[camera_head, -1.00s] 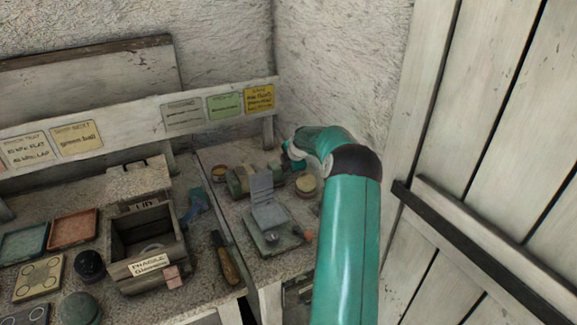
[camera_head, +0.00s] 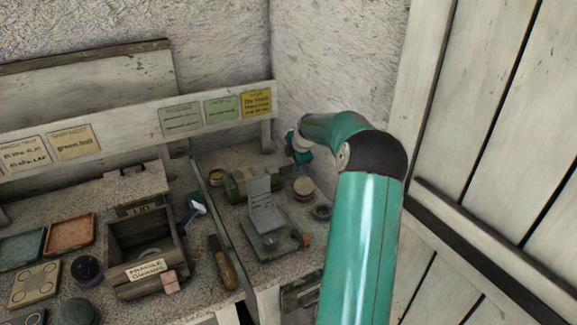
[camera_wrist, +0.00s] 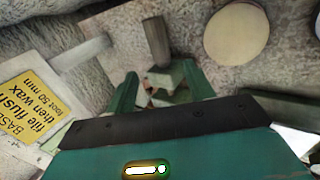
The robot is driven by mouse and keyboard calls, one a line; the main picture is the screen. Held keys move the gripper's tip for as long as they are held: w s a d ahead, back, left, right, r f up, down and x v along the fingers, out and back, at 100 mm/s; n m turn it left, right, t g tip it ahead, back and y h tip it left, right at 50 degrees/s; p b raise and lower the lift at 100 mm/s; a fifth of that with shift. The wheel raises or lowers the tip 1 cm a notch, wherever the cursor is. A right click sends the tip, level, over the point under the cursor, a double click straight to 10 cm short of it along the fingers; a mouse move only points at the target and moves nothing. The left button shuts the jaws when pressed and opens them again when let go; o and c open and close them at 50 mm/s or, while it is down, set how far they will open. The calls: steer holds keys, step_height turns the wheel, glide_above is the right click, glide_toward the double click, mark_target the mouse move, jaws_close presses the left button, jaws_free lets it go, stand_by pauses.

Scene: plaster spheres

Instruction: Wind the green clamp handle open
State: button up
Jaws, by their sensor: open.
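A squat greenish clamp-like body (camera_head: 238,184) sits on the right-hand bench in the head view, behind a grey hinged plate; I cannot make out its handle clearly. My gripper (camera_head: 301,152) hangs at the back right of that bench, near the wall, apart from the greenish body. In the wrist view my gripper (camera_wrist: 159,78) is open, with its green fingers spread and nothing visibly held. A short grey-brown cylinder (camera_wrist: 157,41) stands just beyond the fingertips; I cannot tell whether it belongs to the clamp.
A tan-topped round jar (camera_head: 303,187) stands below my gripper; a similar disc (camera_wrist: 237,35) shows in the wrist view. The grey hinged stand (camera_head: 267,226) is in front. A wooden box (camera_head: 125,253) is left. A plank door (camera_head: 500,130) bounds the right.

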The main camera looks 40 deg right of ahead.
mark_target(287, 167)
steer(key=v, duration=0.4)
steer(key=shift+s+r, duration=0.25)
steer(key=shift+r, duration=0.05)
steer(key=shift+w+d+r+g+y, duration=0.5)
steer(key=shift+w+d+r+g, duration=0.45)
steer(key=shift+w+g, duration=0.9)
steer(key=x, duration=1.4)
steer(key=shift+w+r, duration=0.1)
steer(key=shift+w, duration=0.3)
